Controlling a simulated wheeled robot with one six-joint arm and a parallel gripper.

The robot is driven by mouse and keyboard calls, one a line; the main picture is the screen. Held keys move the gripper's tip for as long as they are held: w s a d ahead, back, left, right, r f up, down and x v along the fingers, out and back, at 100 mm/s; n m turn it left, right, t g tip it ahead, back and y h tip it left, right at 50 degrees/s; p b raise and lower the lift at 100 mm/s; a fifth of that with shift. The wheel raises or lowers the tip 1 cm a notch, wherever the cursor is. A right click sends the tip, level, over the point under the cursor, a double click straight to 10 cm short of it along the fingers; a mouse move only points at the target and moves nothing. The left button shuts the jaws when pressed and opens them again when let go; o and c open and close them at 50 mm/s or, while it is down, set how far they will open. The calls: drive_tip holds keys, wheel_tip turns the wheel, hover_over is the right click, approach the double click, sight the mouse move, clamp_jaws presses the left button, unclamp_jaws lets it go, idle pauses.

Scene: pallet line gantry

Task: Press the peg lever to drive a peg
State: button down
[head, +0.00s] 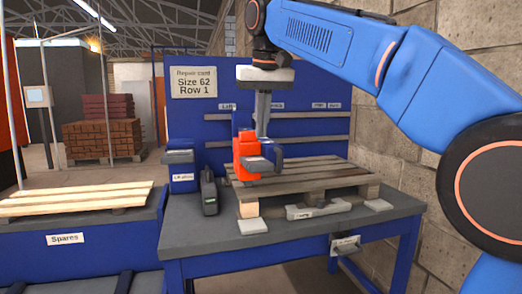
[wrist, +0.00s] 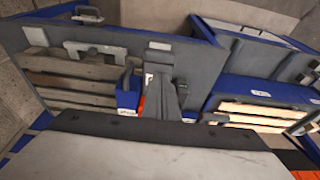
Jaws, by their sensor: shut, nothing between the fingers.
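An orange unit (head: 245,150) with a grey arm (head: 262,164) at its front stands at the left end of the wooden pallet (head: 310,177) on the bench. I cannot read a label on it, so I cannot tell whether that arm is the peg lever. My gripper (head: 262,128) points down just behind and above the orange unit, its fingers shut and empty. Its lower end is partly hidden, and I cannot tell whether it touches the unit. In the wrist view the grey fingers (wrist: 161,65) cover most of the orange unit (wrist: 142,106).
A blue box (head: 183,178) and a black device (head: 209,192) stand left of the pallet. A grey bracket (head: 318,208) lies in front of it. A sign reading "Size 62 Row 1" (head: 193,82) hangs on the blue back panel. A pallet on the Spares stand (head: 75,198) is at left. A block wall is close at right.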

sight(260, 163)
drive_tip(key=shift+s+d+x, duration=0.1)
drive_tip(key=shift+s+x, duration=0.1)
drive_tip(key=shift+x, duration=0.85)
drive_tip(key=shift+s+d+x, duration=0.1)
drive_tip(key=shift+s+x, duration=0.1)
drive_tip(key=shift+x, duration=0.85)
drive_tip(key=shift+s+x, duration=0.2)
drive_tip(key=shift+x, duration=0.85)
drive_tip(key=shift+f, duration=0.15)
drive_tip(key=shift+f, duration=0.1)
